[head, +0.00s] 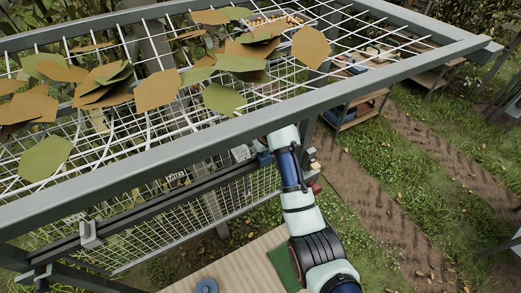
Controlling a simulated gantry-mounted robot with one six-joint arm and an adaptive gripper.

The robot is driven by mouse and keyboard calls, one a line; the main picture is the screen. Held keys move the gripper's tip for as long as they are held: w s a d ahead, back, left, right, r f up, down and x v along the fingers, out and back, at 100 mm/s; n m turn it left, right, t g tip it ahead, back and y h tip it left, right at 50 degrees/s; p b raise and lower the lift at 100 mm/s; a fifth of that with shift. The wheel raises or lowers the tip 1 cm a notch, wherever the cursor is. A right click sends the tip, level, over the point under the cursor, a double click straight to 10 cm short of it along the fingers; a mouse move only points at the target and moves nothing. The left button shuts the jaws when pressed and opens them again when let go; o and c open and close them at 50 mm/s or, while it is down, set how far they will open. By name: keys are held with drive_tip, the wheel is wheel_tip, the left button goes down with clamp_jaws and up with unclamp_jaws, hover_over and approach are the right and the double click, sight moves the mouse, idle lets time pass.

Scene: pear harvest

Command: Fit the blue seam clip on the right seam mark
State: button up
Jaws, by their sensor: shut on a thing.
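My gripper (241,153) shows small and partly hidden at the end of my arm, behind the wire mesh just below the thick front rail. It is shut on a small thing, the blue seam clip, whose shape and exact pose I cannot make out. My gripper is close to the mesh panel, at the right end of the dark bar; I cannot tell whether the clip touches the seam. A label reading MID (175,178) sits on the seam to the left of my gripper. The right seam mark is hidden or too small to tell.
A grey trellis frame (240,112) with white wire mesh crosses the view, with green and brown leaves (157,91) on top. A pale board (225,271) with a green mat (282,268) lies below. Wooden shelves (362,108) stand behind. Open grass and dirt paths lie right.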

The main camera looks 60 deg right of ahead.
drive_tip(key=shift+f, duration=0.1)
drive_tip(key=o, duration=1.1)
drive_tip(key=v, duration=0.7)
drive_tip(key=shift+s+a+r, duration=0.1)
drive_tip(key=shift+s+r, duration=0.05)
drive_tip(key=shift+r, duration=0.1)
